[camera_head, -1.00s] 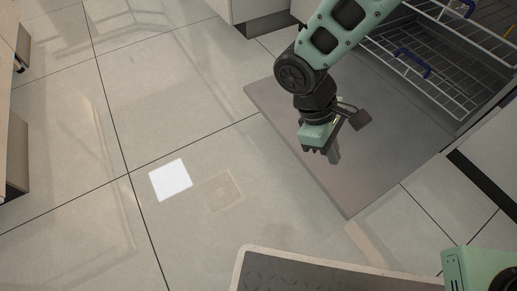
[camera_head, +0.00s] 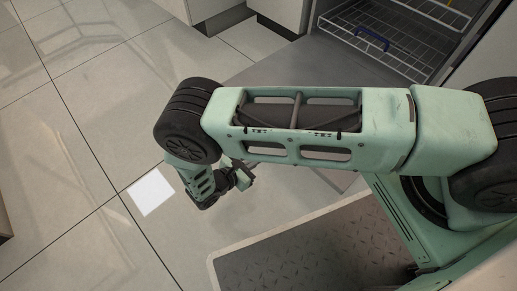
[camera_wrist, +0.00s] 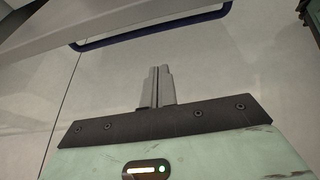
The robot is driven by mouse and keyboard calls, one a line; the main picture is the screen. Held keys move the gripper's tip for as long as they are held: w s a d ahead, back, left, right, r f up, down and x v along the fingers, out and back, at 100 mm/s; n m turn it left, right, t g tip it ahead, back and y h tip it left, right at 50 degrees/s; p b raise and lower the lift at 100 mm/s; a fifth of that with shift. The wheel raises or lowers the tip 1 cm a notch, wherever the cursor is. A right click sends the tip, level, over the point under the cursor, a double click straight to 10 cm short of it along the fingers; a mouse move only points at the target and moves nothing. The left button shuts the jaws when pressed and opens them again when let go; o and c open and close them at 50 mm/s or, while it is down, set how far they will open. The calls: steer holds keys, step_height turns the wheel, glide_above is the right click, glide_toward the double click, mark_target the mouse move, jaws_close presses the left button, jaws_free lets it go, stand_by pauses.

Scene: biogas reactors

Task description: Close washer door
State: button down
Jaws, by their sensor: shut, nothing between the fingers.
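The washer door (camera_head: 285,62) is a flat grey panel, folded down and open in front of the washer. My arm crosses over it in the head view and hides much of it. The washer's opening (camera_head: 328,28) shows wire racks inside. My gripper (camera_head: 243,178) is low, left of the door's near part in the head view; its fingertips are small and hard to make out there. In the wrist view my gripper (camera_wrist: 158,70) has its two fingers together with nothing between them. A dark blue bar (camera_wrist: 150,34) crosses ahead of the fingers, apart from them, before a pale surface.
A wire rack (camera_head: 385,45) with a blue handle (camera_head: 371,38) sits in the washer. Pale cabinets (camera_head: 275,10) stand at the back. A white square (camera_head: 152,192) lies on the tiled floor (camera_head: 80,100). The floor at left is clear.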

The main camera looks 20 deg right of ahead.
steer(key=b+x, duration=0.1)
steer(key=x, duration=0.2)
steer(key=b+x, duration=0.1)
steer(key=x, duration=0.2)
steer(key=b+x, duration=0.2)
steer(key=x, duration=0.1)
steer(key=shift+d+f, duration=0.2)
steer(key=shift+f, duration=0.15)
step_height(320, 180, up, 4)
steer(key=shift+d+r+b, duration=0.1)
steer(key=shift+r+b, duration=0.15)
steer(key=shift+b, duration=0.35)
steer(key=shift+w+r, duration=0.1)
